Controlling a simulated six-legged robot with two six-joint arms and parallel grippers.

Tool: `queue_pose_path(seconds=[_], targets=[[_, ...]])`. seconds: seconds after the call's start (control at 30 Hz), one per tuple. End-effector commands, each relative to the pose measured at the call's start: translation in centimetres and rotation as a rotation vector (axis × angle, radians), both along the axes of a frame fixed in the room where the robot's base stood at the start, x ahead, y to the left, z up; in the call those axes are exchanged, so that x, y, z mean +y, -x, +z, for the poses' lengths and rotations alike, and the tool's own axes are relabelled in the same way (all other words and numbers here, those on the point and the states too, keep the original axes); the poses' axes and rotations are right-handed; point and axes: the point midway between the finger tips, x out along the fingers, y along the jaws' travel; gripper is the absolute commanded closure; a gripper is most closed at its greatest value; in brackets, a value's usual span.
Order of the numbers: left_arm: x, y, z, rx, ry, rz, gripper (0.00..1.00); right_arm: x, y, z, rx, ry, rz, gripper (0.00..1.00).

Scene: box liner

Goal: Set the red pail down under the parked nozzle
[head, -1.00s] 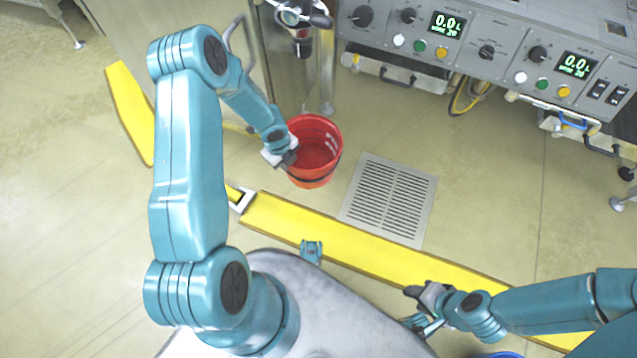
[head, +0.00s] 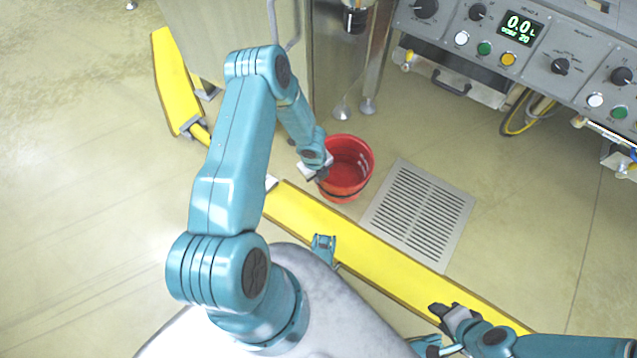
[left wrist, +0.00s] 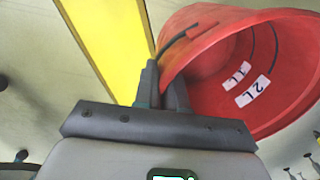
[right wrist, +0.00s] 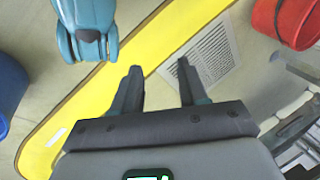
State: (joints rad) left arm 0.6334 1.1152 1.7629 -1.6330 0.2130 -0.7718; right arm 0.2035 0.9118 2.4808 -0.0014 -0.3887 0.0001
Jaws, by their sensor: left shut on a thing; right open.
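The red pail (head: 362,171) is upright behind the yellow strip, beside the floor grate; whether its base touches the floor I cannot tell. My left gripper (head: 322,172) is shut on its near left rim or handle. In the left wrist view the fingers (left wrist: 161,85) press at the rim of the pail (left wrist: 205,65), whose inside has white volume labels. The nozzle (head: 354,18) hangs at the top edge of the head view, beyond the pail, partly cut off. My right gripper (head: 440,312) is open and empty over the yellow strip; its fingers (right wrist: 156,70) are apart.
The yellow strip (head: 365,246) crosses the floor between me and the pail. A grate (head: 417,213) lies right of the pail. Metal stand feet (head: 343,112) are behind it. A control panel (head: 530,50) fills the upper right. A blue container (right wrist: 8,95) shows in the right wrist view.

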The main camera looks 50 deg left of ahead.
Motion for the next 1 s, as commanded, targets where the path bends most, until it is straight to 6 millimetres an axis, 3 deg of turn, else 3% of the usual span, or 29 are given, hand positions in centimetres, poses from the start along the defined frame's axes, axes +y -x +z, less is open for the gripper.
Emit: queue_pose_path(seconds=[0.27,0.67,0.7,0.73,1.0], targets=[[0.0,-0.2,-4.2,0.0,0.001,0.0,1.0,-0.2,-1.3,-2.1,-0.044,0.008,-0.005,0.57],[0.0,-0.3,-4.6,0.0,0.0,-0.001,1.0,-0.3,-1.6,-2.3,-0.055,0.011,-0.006,0.57],[0.0,-0.2,-4.4,0.0,0.0,0.0,0.77,-0.3,-1.7,-2.1,-0.056,0.011,-0.006,0.57],[0.0,-0.2,-4.4,0.0,0.0,0.0,0.67,-0.3,-1.6,-2.1,-0.055,0.011,-0.006,0.57],[0.0,-0.2,-4.4,0.0,0.0,0.0,0.64,-0.3,-1.6,-2.1,-0.055,0.011,-0.006,0.57]])
